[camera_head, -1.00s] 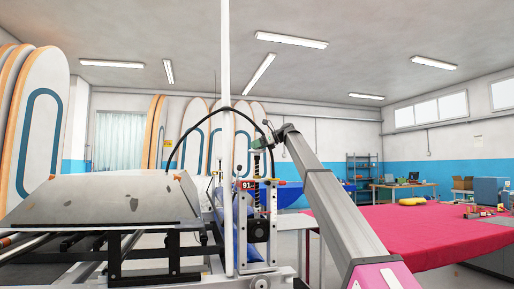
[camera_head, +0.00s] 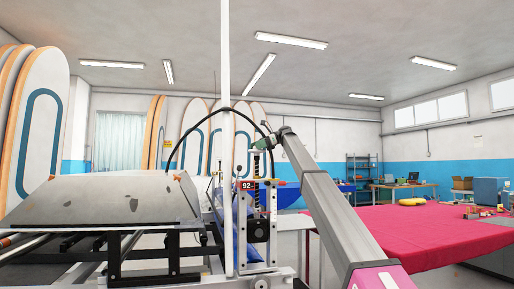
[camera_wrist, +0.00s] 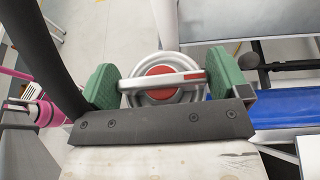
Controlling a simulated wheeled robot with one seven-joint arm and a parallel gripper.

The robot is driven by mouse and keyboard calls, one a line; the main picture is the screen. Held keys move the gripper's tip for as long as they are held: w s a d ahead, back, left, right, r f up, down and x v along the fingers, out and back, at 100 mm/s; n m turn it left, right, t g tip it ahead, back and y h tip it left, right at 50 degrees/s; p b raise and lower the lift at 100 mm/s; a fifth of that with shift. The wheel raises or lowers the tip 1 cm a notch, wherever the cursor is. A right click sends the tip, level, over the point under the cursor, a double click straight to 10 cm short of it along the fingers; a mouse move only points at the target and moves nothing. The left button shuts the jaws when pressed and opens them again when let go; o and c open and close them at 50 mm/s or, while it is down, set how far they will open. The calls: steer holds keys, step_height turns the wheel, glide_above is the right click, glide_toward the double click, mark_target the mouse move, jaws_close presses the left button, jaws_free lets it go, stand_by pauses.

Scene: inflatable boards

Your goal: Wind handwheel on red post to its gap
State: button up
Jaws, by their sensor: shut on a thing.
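The handwheel (camera_wrist: 160,70) is a grey ring with a red hub and a pale crossbar, seen from above in the wrist view. My gripper (camera_wrist: 164,80) has green pads at both ends of that crossbar and is shut on the handwheel. In the head view my gripper (camera_head: 262,143) is a small green shape at the top of the post assembly, and the wheel is too small to make out. Below it are a dark threaded screw (camera_head: 256,166) and a counter (camera_head: 246,185) reading 92. The post's red colour and its gap are not clear in these views.
A tilted grey panel (camera_head: 90,200) on a black frame stands at left. A thin white pole (camera_head: 228,120) rises just left of the post. A black hose (camera_head: 180,145) arches over it. A red-covered table (camera_head: 400,225) is at right.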

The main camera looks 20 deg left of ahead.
steer(key=shift+s+d+f, duration=0.1)
steer(key=shift+s+f, duration=0.05)
steer(key=shift+f, duration=0.05)
steer(key=o, duration=0.6)
steer(key=shift+c, duration=0.2)
steer(key=shift+w+d+r, duration=0.25)
steer(key=shift+w+d, duration=0.05)
steer(key=shift+w, duration=0.05)
steer(key=v, duration=0.9)
steer(key=shift+w+d, duration=0.15)
steer(key=shift+d, duration=0.15)
steer(key=shift+r, duration=0.1)
